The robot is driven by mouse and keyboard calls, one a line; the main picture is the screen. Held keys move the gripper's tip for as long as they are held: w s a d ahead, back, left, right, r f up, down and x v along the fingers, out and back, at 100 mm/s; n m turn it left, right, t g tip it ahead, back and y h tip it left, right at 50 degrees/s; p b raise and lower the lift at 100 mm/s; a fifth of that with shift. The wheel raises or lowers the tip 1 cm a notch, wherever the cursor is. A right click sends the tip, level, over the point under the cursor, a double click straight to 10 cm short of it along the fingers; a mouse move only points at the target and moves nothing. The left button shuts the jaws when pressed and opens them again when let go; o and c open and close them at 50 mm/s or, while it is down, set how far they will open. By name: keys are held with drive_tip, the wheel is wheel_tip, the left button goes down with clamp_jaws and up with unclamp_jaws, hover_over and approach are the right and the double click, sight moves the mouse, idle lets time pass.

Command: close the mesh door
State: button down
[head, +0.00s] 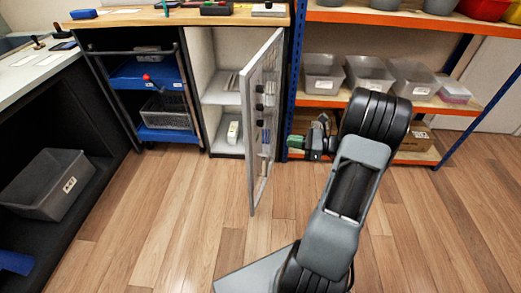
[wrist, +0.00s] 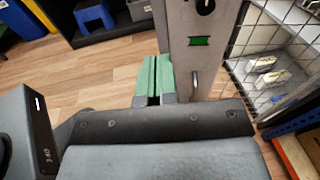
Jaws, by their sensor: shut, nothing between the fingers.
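The mesh door (head: 252,150) stands open, swung out from the cabinet toward the front of the room. It has a light grey frame with dark fittings. In the wrist view its broad grey frame (wrist: 215,70) shows a green mark and a small metal pull, with the wire mesh (wrist: 262,65) to the right. My gripper (head: 303,143) is at the right side of the door in the head view. Its green fingers (wrist: 154,78) are together and empty, close beside the door frame. I cannot tell whether they touch it.
The open cabinet (head: 222,95) has white shelves with small items. A blue-and-orange rack (head: 345,103) with grey bins stands right of the door. A trolley with blue trays (head: 165,75) stands left. The wooden floor (head: 170,215) before the cabinet is clear.

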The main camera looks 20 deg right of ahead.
wheel_tip(320, 180, down, 2)
drive_tip(key=d+m+t, duration=0.1)
drive_tip(key=d, duration=0.1)
drive_tip(key=b, duration=0.5)
approach(254, 134)
drive_tip(key=shift+t, duration=0.3)
drive_tip(key=x, duration=0.5)
drive_tip(key=shift+s+a+f, duration=0.1)
drive_tip(key=shift+a, duration=0.45)
drive_tip(key=shift+x, duration=0.9)
